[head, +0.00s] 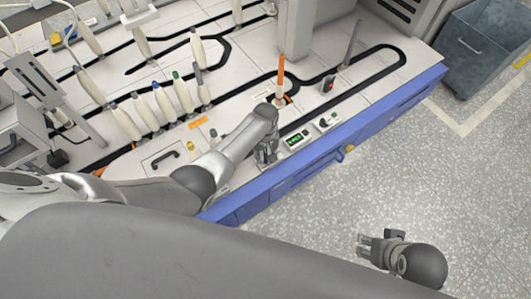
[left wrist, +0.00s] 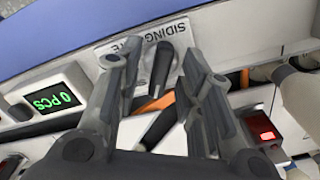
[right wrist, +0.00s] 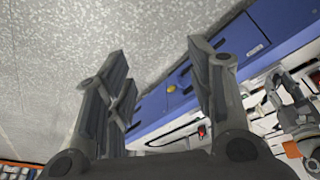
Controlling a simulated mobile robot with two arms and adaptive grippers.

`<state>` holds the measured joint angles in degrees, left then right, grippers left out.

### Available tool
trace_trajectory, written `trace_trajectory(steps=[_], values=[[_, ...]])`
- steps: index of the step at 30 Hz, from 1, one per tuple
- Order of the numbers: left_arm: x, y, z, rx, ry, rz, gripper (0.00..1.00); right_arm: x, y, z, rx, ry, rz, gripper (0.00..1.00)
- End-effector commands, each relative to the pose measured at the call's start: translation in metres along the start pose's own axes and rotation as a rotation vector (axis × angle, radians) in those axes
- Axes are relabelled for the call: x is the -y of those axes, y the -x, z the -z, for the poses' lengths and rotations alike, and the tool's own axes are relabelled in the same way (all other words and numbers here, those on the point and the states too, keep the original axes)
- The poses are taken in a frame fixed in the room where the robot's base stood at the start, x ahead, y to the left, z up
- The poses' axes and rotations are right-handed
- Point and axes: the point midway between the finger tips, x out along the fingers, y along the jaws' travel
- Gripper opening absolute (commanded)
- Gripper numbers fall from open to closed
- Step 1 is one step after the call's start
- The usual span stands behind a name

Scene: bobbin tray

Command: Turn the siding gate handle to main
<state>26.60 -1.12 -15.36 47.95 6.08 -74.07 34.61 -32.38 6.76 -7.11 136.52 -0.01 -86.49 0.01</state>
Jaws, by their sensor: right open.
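The siding gate handle (left wrist: 161,68) is a black lever beside a pale plate marked "SIDING" (left wrist: 178,27), partly hidden by my fingers. In the left wrist view, the two fingers of my left gripper (left wrist: 160,75) stand apart on either side of the handle. I see no clear contact. In the head view my left gripper (head: 265,153) is low at the table's front edge and hides the handle. My right gripper (head: 375,245) is open and empty above the floor; it also shows in the right wrist view (right wrist: 160,62).
A counter with a green "0 PCS" display (left wrist: 52,103) stands close beside my left gripper. A red-lit device (left wrist: 265,135) is on its other side. Several bobbins (head: 165,102) stand on the tracked table (head: 340,115). A grey bin (head: 485,50) stands on the floor.

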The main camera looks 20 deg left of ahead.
Motion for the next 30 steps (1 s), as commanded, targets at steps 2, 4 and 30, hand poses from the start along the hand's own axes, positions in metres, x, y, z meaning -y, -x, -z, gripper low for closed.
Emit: trace_trajectory(steps=[2,4,30], values=[[0.0,0.0,0.0,0.0,0.0,0.0,0.35,0.0,0.0,0.0,0.0,0.0,0.0,0.5],[0.0,0.0,0.0,0.0,0.0,0.0,0.3,0.0,0.0,0.0,0.0,0.0,0.0,0.5],[-0.001,0.003,0.001,-0.001,-0.184,0.0,0.0,0.002,-0.036,-0.004,0.021,0.002,0.004,0.5]])
